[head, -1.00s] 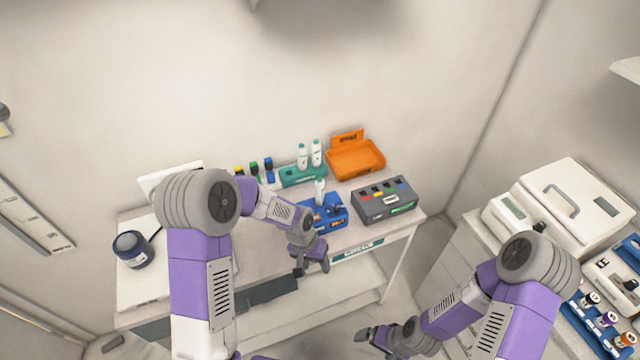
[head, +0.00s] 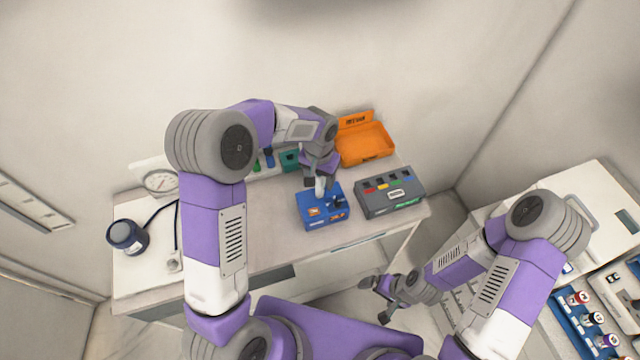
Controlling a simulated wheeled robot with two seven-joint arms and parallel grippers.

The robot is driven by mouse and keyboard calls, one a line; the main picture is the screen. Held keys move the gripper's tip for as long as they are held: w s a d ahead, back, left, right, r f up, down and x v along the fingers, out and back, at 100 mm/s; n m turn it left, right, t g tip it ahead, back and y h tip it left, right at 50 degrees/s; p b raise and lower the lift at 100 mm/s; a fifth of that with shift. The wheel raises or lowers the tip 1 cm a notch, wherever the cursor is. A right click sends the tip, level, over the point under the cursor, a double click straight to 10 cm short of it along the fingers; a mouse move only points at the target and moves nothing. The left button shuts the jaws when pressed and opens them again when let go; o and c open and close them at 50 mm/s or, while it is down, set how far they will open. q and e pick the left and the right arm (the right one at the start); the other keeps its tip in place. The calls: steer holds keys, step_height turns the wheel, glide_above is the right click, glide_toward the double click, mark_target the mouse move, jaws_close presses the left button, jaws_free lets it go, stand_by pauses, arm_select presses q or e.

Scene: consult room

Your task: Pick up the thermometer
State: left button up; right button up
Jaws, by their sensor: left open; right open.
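A small white upright item (head: 320,190), which looks like the thermometer, stands in the blue holder (head: 312,222) on the table. My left gripper (head: 318,180) is open and points down right over the holder, with its fingers at the top of the white item. The gripper hides the item's upper part, and I cannot tell whether the fingers touch it. My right gripper (head: 380,290) is open and empty, low in front of the table's right side.
A grey box (head: 400,205) with coloured slots stands close right of the holder. An orange tray (head: 368,146) is behind. A side counter with a rack (head: 580,325) is at the right.

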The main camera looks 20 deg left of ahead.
arm_select(q)
steer(key=f, duration=0.3)
steer(key=shift+w+a+f, duration=0.1)
steer(key=shift+w+f, duration=0.1)
steer(key=shift+w, duration=0.15)
steer(key=shift+s, duration=0.15)
steer(key=shift+c, duration=0.3)
steer(key=c, duration=0.5)
jaws_close()
step_height(320, 180, up, 10)
steer(key=shift+r, duration=0.1)
steer(key=shift+r+p, duration=1.9)
steer(key=shift+r, duration=0.55)
